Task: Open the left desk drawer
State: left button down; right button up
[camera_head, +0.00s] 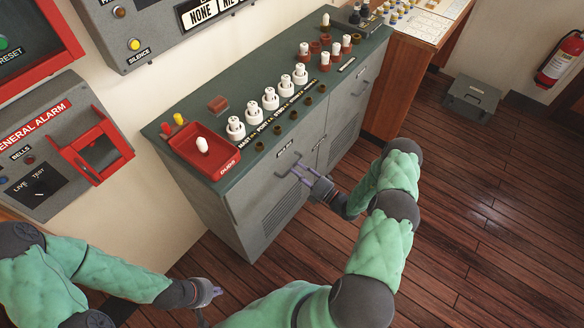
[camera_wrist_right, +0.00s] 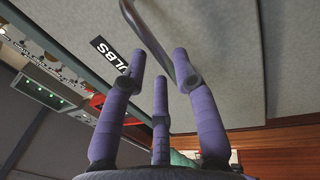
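The grey desk cabinet (camera_head: 243,220) has a dark green top. Its left front (camera_head: 262,185) is closed flush and carries a metal handle (camera_head: 283,172) below a small black label. In the right wrist view the handle (camera_wrist_right: 157,33) runs past the spread purple fingertips of my right gripper (camera_wrist_right: 158,68), beside a label (camera_wrist_right: 110,54) reading "ULBS". The fingers are open; whether one touches the handle cannot be told. My left gripper (camera_head: 207,291) hangs low, away from the cabinet, its fingers too small to judge.
A red tray (camera_head: 222,170) and several white bulbs in holders (camera_head: 270,103) stand on the cabinet top. The right front (camera_head: 350,100) has its own handle. A grey box (camera_head: 471,98) and a fire extinguisher (camera_head: 562,58) are at the far right.

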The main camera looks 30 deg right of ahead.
aim_at(293, 167)
jog(key=shift+x, duration=1.65)
grip_shut()
jog(key=shift+s, duration=0.1)
jog(key=r+v, duration=0.2)
jog(key=v, duration=0.9)
jog(key=r+v, duration=0.2)
jog(key=v, duration=1)
jog(key=shift+s+d+p, duration=0.2)
jog(key=shift+s+p, duration=0.15)
jog(key=shift+s, duration=0.35)
jog(key=shift+r, duration=0.1)
grip_release()
